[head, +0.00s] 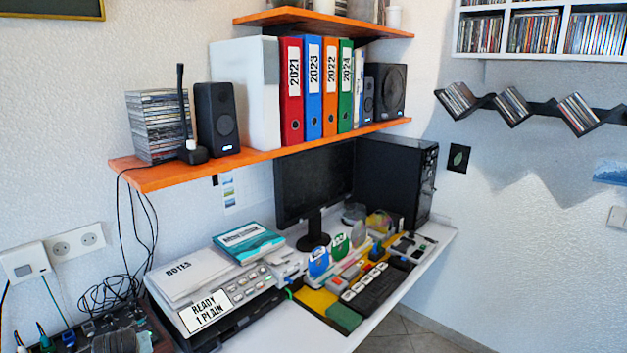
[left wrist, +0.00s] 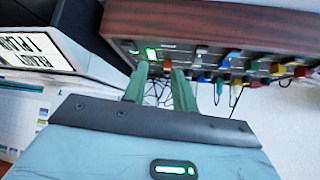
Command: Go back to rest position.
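The task names no object apart from my own arms. My left gripper (left wrist: 160,74) shows in the left wrist view, with a blue-grey body, a dark plate and two green fingers. A gap shows between the fingers, and nothing is held in it. The fingertips appear just in front of a wood-cased panel (left wrist: 205,25) with coloured plugs and a lit green indicator; whether they touch it I cannot tell. Neither gripper is in the head view, and my right gripper shows in no view.
The wood-cased unit (head: 157,327) sits at the head view's bottom left, beside the printer (head: 238,295) marked "READY 1 PLAIN". Loose black cables (head: 108,290) hang behind. An orange shelf (head: 250,158) with binders overhangs the desk.

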